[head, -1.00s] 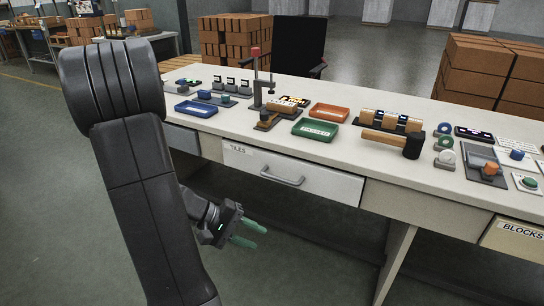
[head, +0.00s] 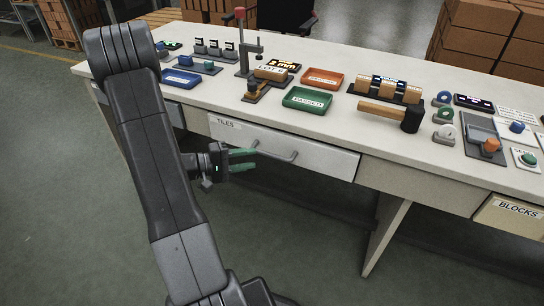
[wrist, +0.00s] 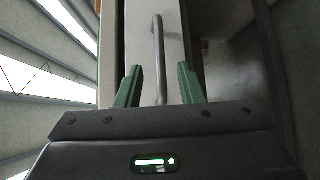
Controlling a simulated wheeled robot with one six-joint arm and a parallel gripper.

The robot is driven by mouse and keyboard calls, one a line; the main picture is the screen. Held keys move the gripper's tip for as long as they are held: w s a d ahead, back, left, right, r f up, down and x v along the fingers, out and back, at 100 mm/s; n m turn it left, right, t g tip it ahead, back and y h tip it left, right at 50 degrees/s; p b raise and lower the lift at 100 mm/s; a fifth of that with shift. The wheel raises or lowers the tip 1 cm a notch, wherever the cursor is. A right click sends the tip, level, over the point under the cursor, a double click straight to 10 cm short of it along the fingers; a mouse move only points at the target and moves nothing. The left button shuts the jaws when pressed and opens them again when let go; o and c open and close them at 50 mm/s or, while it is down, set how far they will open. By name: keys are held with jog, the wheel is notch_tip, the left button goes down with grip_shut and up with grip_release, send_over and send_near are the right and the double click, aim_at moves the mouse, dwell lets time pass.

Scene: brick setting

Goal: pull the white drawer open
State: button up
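The white drawer (head: 318,159) labelled TILES is set under the workbench top, and its front looks flush with the bench. Its grey bar handle (head: 275,151) runs across the middle of the front. My gripper (head: 243,159) is just left of the handle in the head view, its green fingers pointing toward it. In the wrist view the handle (wrist: 159,60) runs upright, with its near end between the two open green fingers (wrist: 160,86). I see a gap on each side of the handle, so the fingers do not grip it.
The workbench top (head: 330,118) carries a green tray (head: 307,99), an orange tray (head: 322,79), a blue tray (head: 181,79) and a mallet (head: 392,113). A BLOCKS drawer (head: 515,214) is at the far right. The floor before the bench is free.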

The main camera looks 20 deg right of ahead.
aim_at(269, 156)
jog(key=d, duration=0.5)
jog(key=d+f+b, duration=0.1)
jog(key=d, duration=0.2)
jog(key=shift+s, duration=0.4)
grip_shut()
